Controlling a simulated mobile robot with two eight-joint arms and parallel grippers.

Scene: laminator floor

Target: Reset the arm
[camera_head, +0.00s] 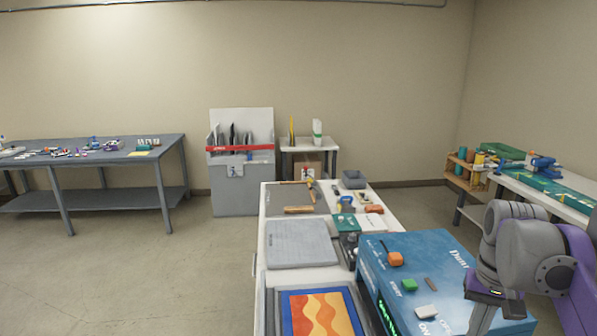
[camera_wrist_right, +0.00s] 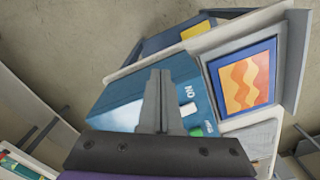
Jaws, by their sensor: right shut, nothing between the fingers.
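My right arm comes in from the right in the head view, its wrist bent downward. My right gripper (camera_head: 497,318) hangs over the right side of the blue laminator (camera_head: 420,262), partly cut off by the bottom edge. In the right wrist view the gripper (camera_wrist_right: 160,78) shows its two fingers together, with nothing between them. The blue laminator (camera_wrist_right: 118,98) lies beyond the fingers there. I cannot tell whether the fingers touch it. My left gripper is not in view.
The laminator carries an orange (camera_head: 396,259), a green (camera_head: 409,285) and a white button (camera_head: 426,312). A framed orange-and-blue picture (camera_head: 320,312) and a grey pad (camera_head: 300,243) lie left of it. A workbench (camera_head: 100,160) stands far left; the floor (camera_head: 150,275) between is clear.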

